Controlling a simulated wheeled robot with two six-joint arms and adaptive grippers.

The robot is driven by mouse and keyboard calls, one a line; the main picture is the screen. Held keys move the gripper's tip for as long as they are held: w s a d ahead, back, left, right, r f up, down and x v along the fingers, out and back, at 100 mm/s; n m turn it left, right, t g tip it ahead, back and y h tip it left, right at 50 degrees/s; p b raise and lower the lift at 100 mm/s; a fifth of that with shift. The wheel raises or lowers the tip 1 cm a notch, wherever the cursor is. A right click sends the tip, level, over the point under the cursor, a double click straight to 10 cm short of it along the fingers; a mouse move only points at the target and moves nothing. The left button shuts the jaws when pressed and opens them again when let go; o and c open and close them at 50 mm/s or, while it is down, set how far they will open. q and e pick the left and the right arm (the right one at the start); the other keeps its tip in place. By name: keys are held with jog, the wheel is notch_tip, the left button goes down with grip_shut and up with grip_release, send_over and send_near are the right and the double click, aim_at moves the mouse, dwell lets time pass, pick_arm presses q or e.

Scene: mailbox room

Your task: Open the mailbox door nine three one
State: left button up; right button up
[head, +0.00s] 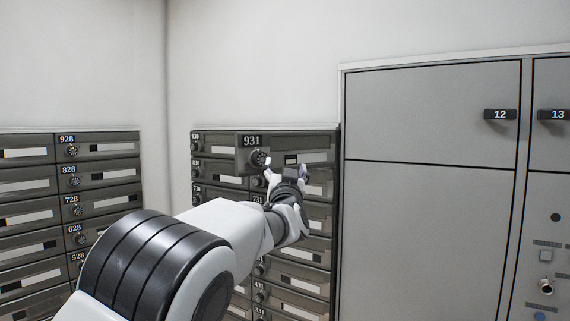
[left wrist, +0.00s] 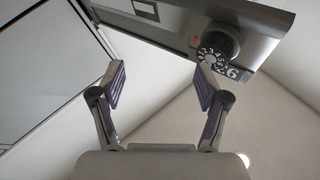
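The mailbox door 931 (head: 315,143) is in the top row of the middle mailbox bank in the head view. It stands out from the bank, partly open, with its left edge swung toward me. Its round black dial (head: 258,158) is at the left end; the dial (left wrist: 218,48) also shows at the upper right in the left wrist view. My left gripper (head: 286,173) is open and empty, just below the door's lower edge. One fingertip is close to the dial; I cannot tell whether it touches. The right gripper is not in view.
More mailboxes (head: 290,270) lie below, partly hidden by my left arm. Another mailbox bank (head: 108,174) is on the left. Tall grey lockers (head: 430,220) stand close on the right. The wall above (head: 250,70) is bare.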

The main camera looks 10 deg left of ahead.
pick_arm(q)
notch_tip(320, 180, up, 10)
jog(key=shift+s+a, duration=0.2)
jog(key=shift+a, duration=0.15)
